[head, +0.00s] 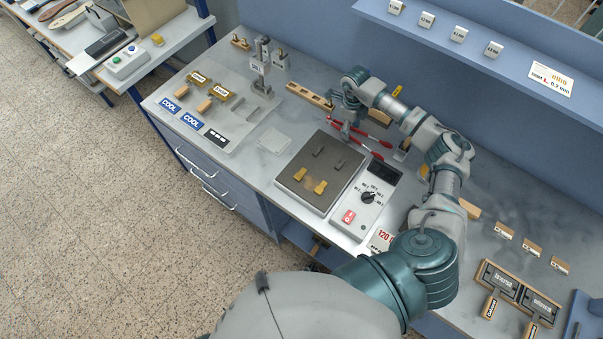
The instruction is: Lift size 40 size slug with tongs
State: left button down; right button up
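Red-handled tongs (375,153) lie behind the hot plate (330,205); their middle is partly covered by my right gripper. The hot plate bears two dark grey slugs (340,163) toward its back and two brass-yellow pieces (320,187) toward its front. I cannot read sizes on them, so I cannot tell which is size 40. My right gripper (347,122) is at the tongs, fingers pointing down. It is too small and overlapped to tell whether its fingers are closed on them. My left gripper is not in view.
A control box with a dial (368,197) adjoins the hot plate's right side. A wooden block with holes (310,96) lies behind the plate. Blue COOL labels (192,121) mark the bench's left end. Framed type holders (520,293) lie at right. A shelf (480,35) overhangs the back.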

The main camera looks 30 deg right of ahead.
jog(key=shift+a, duration=0.1)
jog(key=c, duration=0.5)
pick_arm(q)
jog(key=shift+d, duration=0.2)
pick_arm(e)
jog(key=shift+a, duration=0.2)
jog(key=shift+a+r, duration=0.1)
jog(key=shift+r, duration=0.05)
